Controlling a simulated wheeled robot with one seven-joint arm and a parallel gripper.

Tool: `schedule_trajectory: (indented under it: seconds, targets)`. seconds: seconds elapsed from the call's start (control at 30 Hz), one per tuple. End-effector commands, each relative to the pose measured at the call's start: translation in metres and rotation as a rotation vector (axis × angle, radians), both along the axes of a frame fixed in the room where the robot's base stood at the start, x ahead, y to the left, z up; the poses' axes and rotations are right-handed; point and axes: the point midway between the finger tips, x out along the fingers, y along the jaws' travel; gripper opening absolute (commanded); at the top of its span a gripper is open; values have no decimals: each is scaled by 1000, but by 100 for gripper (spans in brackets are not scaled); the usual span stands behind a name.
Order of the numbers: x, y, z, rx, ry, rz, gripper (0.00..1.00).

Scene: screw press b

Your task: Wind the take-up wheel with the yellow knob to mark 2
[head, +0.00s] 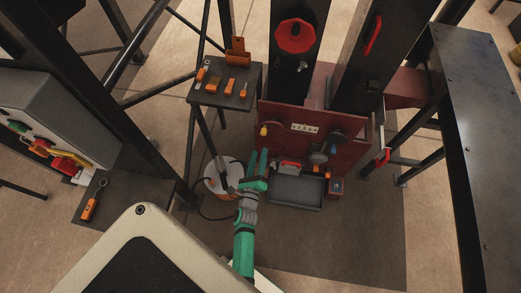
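A small yellow knob (263,131) shows on the left part of the dark red press front (290,113). The wheel it belongs to is too small and dark to make out, and no numbered mark can be read. A pale label plate (304,128) sits to the right of the knob. My gripper (259,158) is green and points up at the press, below the yellow knob in the picture. Its two fingers look apart, with nothing seen between them. It appears clear of the knob, though depth is hard to judge.
Dark round handles (338,135) and a blue knob (333,149) sit right of the label. A grey tray (296,192) lies below. A tool shelf (226,88) stands left, above a white bucket (222,178). A red wheel (295,36) is higher up. A dark bench (478,110) is at right.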

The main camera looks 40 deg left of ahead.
Motion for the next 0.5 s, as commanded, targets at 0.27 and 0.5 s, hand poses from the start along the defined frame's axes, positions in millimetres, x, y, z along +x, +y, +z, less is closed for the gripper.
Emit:
schedule_trajectory:
  seconds: [0.27,0.5]
  targets:
    - [-4,1,0,-367,-180,5,39]
    - [-5,-3,1,-782,-381,1,39]
